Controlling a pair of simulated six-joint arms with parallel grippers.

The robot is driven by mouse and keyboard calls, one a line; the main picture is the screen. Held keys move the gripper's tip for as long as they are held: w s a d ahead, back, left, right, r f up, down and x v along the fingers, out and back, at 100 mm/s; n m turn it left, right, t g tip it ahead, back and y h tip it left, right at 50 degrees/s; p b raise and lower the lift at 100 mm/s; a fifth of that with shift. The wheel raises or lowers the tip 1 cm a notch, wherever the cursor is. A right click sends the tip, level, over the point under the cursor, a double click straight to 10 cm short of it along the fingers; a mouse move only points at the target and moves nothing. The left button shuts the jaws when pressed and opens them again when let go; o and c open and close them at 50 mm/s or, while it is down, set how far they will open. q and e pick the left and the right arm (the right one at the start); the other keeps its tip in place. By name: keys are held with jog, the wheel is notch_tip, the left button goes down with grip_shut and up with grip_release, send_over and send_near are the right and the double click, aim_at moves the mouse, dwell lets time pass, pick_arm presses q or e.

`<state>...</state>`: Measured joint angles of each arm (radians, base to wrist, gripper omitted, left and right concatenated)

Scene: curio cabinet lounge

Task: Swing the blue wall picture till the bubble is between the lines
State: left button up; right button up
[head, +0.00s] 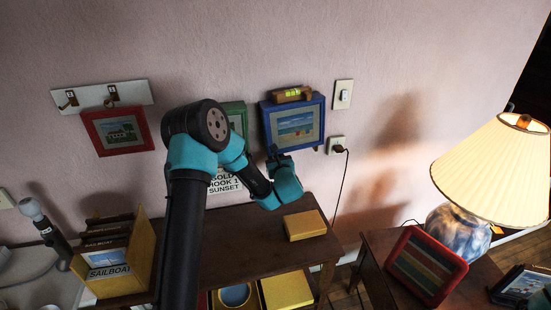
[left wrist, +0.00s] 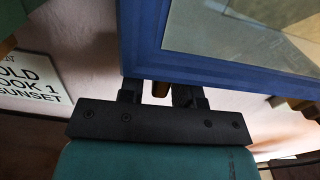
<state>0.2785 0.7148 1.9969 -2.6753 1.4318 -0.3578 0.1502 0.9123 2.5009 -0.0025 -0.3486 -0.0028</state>
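The blue-framed beach picture (head: 294,122) hangs on the wall, with a small brown level (head: 292,95) on its top edge. The level's vial shows yellow-green; the bubble and lines are too small to read. My left gripper (head: 273,152) is just under the picture's lower left. In the left wrist view the blue frame (left wrist: 145,40) fills the upper right. The fingers of my left gripper (left wrist: 160,92) stand apart below its lower edge, with a small brown peg (left wrist: 160,89) between them. I cannot tell whether they touch it. My right gripper is out of view.
A green-framed picture (head: 236,113) and a sign (head: 223,182) are partly behind my left arm. A red-framed picture (head: 122,131) hangs left. A switch (head: 343,95) and a plugged outlet (head: 336,145) are right of the blue picture. A yellow box (head: 305,225) sits on the shelf below.

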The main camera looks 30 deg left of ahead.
pick_arm(q)
grip_shut()
jog(key=shift+s+a+r, duration=0.2)
jog(key=shift+s+a, duration=0.05)
jog(key=shift+s, duration=0.05)
jog(key=shift+o, duration=1.1)
grip_release()
jog(key=shift+d, duration=0.1)
jog(key=v, duration=1.7)
